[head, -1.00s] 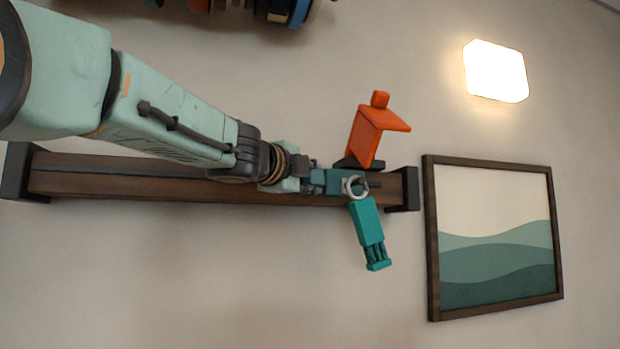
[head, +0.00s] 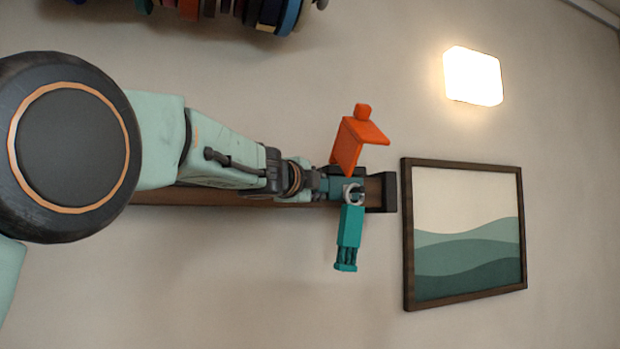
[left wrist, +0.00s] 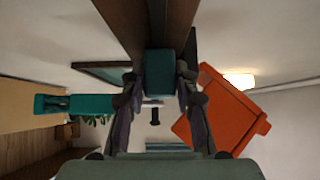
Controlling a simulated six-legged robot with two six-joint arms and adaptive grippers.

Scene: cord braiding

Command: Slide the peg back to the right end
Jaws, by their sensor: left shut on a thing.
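The peg is a teal block on the dark wooden rail (head: 230,198), close to the black right end cap (head: 383,192). My left gripper (head: 347,186) is at the rail's right part. In the left wrist view my left gripper (left wrist: 158,92) is shut on the teal peg (left wrist: 159,73), with the fingers on both sides and the rail (left wrist: 150,25) behind it. A grey ring (head: 354,194) sits at the peg, and a teal piece (head: 349,228) with several cord-like strands hangs below. A short gap shows between peg and end cap. My right gripper is not in view.
An orange piece (head: 352,145) stands up just above the rail by my left gripper. A framed wave picture (head: 463,235) hangs right of the rail, below a lit lamp (head: 472,76). Several spools or rolls (head: 250,10) are at the top.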

